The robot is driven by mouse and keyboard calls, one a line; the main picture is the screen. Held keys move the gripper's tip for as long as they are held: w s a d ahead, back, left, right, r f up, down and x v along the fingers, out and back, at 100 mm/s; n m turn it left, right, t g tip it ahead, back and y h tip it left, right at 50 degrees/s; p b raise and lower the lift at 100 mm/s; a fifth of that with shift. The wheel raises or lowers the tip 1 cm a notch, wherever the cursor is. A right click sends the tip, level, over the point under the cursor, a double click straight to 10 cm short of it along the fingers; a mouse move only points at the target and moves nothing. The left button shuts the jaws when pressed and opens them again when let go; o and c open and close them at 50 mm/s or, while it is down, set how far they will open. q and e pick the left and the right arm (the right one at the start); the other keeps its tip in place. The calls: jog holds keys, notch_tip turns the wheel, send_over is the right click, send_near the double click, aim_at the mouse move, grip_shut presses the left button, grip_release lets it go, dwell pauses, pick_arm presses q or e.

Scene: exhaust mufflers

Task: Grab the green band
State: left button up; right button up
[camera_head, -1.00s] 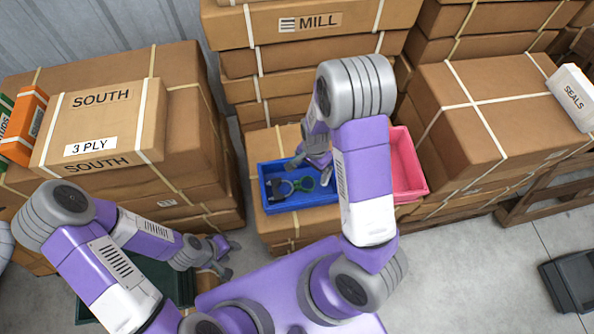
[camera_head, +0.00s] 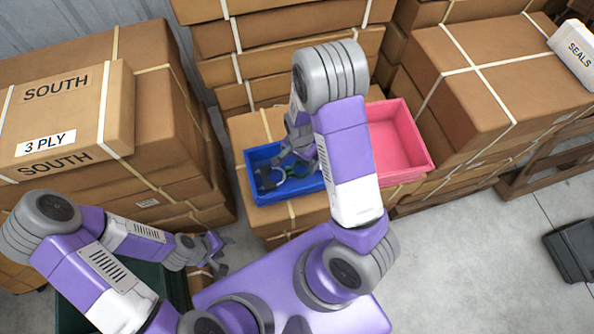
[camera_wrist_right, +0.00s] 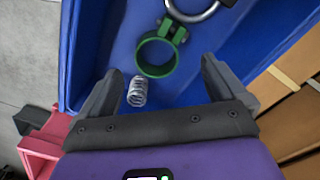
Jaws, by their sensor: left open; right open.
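The green band (camera_wrist_right: 157,55) is a round clamp with a bolted lug, lying in the blue bin (camera_wrist_right: 93,40). In the head view the green band (camera_head: 297,171) is partly hidden by my right arm, inside the blue bin (camera_head: 262,198). My right gripper (camera_wrist_right: 158,80) is open and empty over the bin, its fingers spread to either side of the band's near edge; it also shows in the head view (camera_head: 302,150). A small metal spring (camera_wrist_right: 137,92) lies between the fingers, close to the left one. My left gripper (camera_head: 219,255) is open and empty at lower left.
A silver ring clamp (camera_wrist_right: 192,8) lies beside the green band, partly cut off. A pink bin (camera_head: 405,145) stands right of the blue one. Stacked cartons (camera_head: 75,125) rise on the left and behind. A dark green crate (camera_head: 170,290) is below my left arm.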

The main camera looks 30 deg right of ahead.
aim_at(299, 167)
notch_tip(299, 167, down, 4)
jog(key=shift+f+b, duration=0.15)
jog(key=shift+b, duration=0.8)
jog(key=c, duration=1.3)
